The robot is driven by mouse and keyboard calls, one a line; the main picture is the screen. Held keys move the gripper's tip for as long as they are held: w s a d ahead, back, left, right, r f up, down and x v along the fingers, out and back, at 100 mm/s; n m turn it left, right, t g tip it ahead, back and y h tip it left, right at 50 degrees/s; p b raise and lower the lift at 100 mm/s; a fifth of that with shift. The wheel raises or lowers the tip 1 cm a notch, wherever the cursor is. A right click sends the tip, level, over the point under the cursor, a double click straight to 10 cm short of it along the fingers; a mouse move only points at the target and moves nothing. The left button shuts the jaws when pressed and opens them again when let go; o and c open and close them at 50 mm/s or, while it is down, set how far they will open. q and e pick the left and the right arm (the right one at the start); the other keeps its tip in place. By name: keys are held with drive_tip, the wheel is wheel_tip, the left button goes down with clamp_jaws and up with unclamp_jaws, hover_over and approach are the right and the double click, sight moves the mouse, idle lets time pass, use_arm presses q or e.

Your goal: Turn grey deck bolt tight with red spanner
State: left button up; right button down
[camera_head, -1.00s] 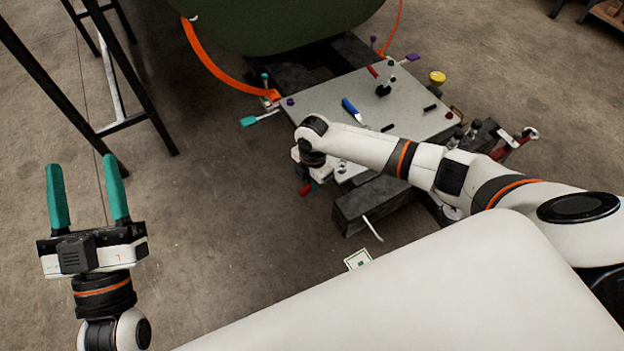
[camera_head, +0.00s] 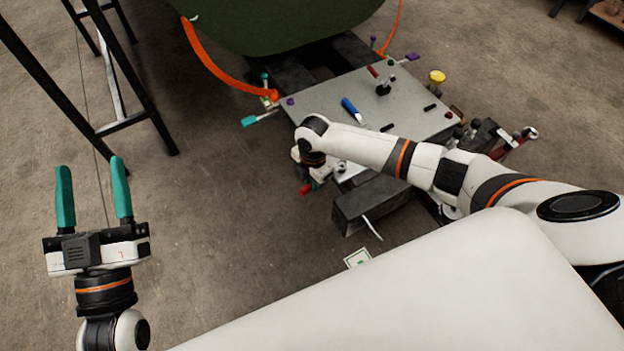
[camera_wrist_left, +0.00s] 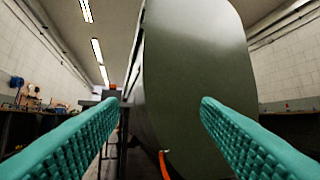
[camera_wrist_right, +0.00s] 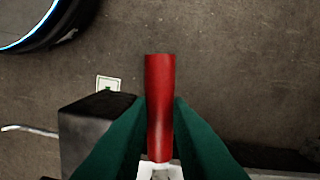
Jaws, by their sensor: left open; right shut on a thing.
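My right gripper (camera_wrist_right: 160,108) is shut on the red spanner (camera_wrist_right: 160,85), with the red handle between its green fingers in the right wrist view. The spanner's far end is mostly hidden. In the head view the red handle end (camera_head: 305,188) shows just below my right wrist, at the left front corner of the grey deck plate (camera_head: 330,97). I cannot make out the grey deck bolt; my right arm covers part of that corner. My left gripper (camera_head: 93,165) is open and empty over bare floor at the left, well away from the plate.
A blue-handled tool (camera_head: 350,108), a red-handled clamp (camera_head: 383,85) and a yellow knob (camera_head: 437,76) are on or beside the plate. A dark block (camera_head: 365,207) stands in front. The green fuselage (camera_head: 270,20) rises behind. Black trestle legs (camera_head: 140,95) stand at left.

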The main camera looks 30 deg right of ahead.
use_arm(q)
drive_tip(key=shift+w+a+f+g+y+p, duration=0.1)
drive_tip(key=shift+w+f+g+y+p, duration=0.15)
drive_tip(key=shift+f+g, duration=0.3)
drive_tip(key=shift+w+f+g+y+p, duration=0.15)
drive_tip(key=shift+f+g+y, duration=0.15)
drive_tip(key=shift+f, duration=0.4)
drive_tip(key=shift+r, duration=0.1)
use_arm(e)
drive_tip(key=shift+f, duration=0.1)
drive_tip(key=shift+f, duration=0.2)
use_arm(q)
drive_tip(key=shift+s+r+t+h+b, duration=0.25)
drive_tip(key=shift+r+t+h, duration=0.25)
drive_tip(key=shift+r, duration=0.3)
use_arm(e)
drive_tip(key=shift+f, duration=0.15)
use_arm(q)
drive_tip(key=shift+s+r+t, duration=0.25)
drive_tip(key=shift+r+t, duration=0.15)
drive_tip(key=shift+t, duration=0.05)
use_arm(e)
drive_tip(key=shift+f, duration=0.3)
use_arm(q)
drive_tip(key=shift+s+r+t+b, duration=0.25)
drive_tip(key=shift+r+t+b, duration=0.1)
drive_tip(key=shift+r+t, duration=0.1)
use_arm(e)
drive_tip(key=shift+f, duration=0.2)
